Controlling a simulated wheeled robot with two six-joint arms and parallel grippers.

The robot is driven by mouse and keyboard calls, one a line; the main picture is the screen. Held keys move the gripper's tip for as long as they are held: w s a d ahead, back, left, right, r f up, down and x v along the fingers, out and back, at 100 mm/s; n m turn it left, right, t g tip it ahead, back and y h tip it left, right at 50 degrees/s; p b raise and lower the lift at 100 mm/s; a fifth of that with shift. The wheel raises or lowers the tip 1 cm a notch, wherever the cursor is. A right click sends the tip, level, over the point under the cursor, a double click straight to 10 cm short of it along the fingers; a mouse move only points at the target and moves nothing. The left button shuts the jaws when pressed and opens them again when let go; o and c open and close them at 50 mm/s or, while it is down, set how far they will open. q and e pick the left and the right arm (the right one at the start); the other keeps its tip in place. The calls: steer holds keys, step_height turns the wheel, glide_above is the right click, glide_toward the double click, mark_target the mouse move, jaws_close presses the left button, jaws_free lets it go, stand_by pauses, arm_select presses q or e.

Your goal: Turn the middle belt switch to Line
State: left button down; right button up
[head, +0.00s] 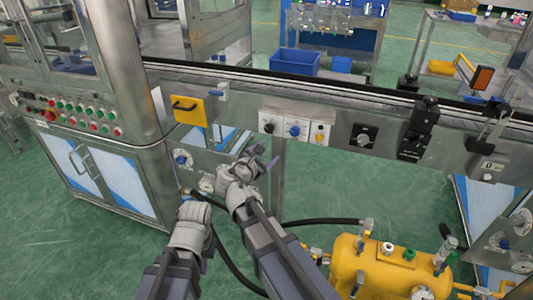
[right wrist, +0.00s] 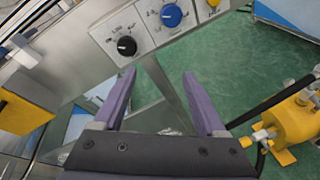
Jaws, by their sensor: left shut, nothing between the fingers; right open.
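Three knobs sit side by side on a pale panel (head: 281,119) on the belt's front rail: a black knob (head: 268,127), a blue knob (head: 294,130) in the middle, and a yellow knob (head: 319,137). In the right wrist view the blue knob (right wrist: 171,15) is near the top edge, the black knob (right wrist: 127,46) lower left of it; the labels are too small to read surely. My right gripper (head: 263,157) is open and empty, below and left of the panel, apart from the knobs. My left gripper (head: 193,209) is lower left, its fingers mostly hidden.
A yellow plate with a handle (head: 188,110) is left of the knobs. Another black knob (head: 364,138) and a black bracket (head: 420,125) are to the right. A yellow tank (head: 385,262) with hoses stands at lower right. Green floor shows below the rail.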

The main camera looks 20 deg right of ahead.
mark_target(269, 130)
arm_select(q)
steer(key=shift+a+f+b, duration=0.15)
steer(key=shift+f+b, duration=0.65)
steer(key=shift+f, duration=0.5)
steer(key=shift+a+f+b, duration=0.1)
steer(key=shift+f+b, duration=0.65)
steer(key=shift+f, duration=0.5)
arm_select(e)
steer(key=shift+w+d+r+n+t, duration=0.1)
steer(key=shift+w+d+n+t, duration=0.45)
steer(key=shift+w+n, duration=0.95)
steer(key=shift+w+d+r+n+t, duration=0.15)
steer(key=shift+w+d+n+t, duration=0.6)
steer(key=shift+w, duration=1.3)
steer(key=shift+w+d+r+n+t, duration=0.1)
steer(key=shift+w+d+n+t, duration=0.3)
steer(key=shift+w+n, duration=1.15)
steer(key=shift+w+a, duration=0.15)
steer(key=shift+w, duration=0.05)
steer(key=shift+c, duration=0.2)
jaws_close()
